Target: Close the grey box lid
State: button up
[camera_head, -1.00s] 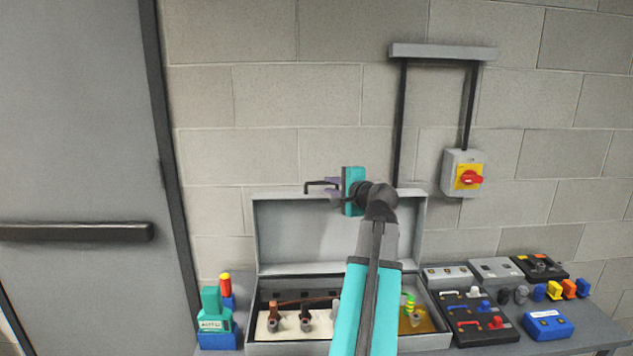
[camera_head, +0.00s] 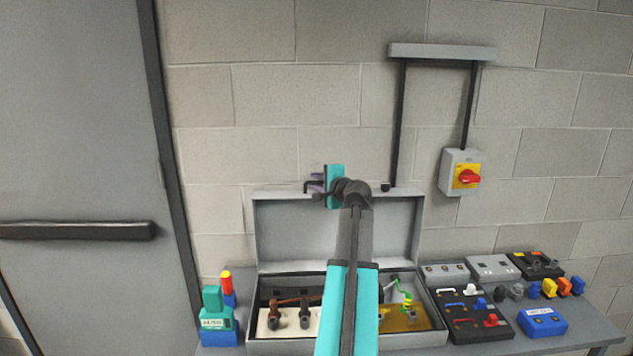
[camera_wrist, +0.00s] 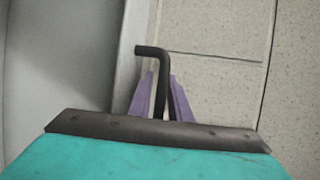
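The grey box (camera_head: 262,347) stands on the bench with its grey lid (camera_head: 290,232) raised upright at the back, against the block wall. My gripper (camera_head: 314,184) is at the lid's top edge, left of its middle, pointing left. In the wrist view, its two purple fingers (camera_wrist: 163,88) stand close together on either side of a black L-shaped rod, whose bent end points left towards the light rim of the lid (camera_wrist: 130,55). I cannot tell whether the fingers grip the rod or whether it touches the lid. My arm hides part of the lid and box inside.
Inside the box are brown handles (camera_head: 304,315) and a green-yellow wire (camera_head: 404,298). Black panels (camera_head: 475,312) and a blue box (camera_head: 543,322) lie right. A red-yellow switch (camera_head: 467,177) is on the wall.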

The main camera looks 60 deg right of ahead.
grip_shut()
jog(key=shift+a, duration=0.3)
jog(key=shift+d, duration=0.2)
jog(key=shift+s+a+b, duration=0.1)
jog(key=shift+b, duration=0.25)
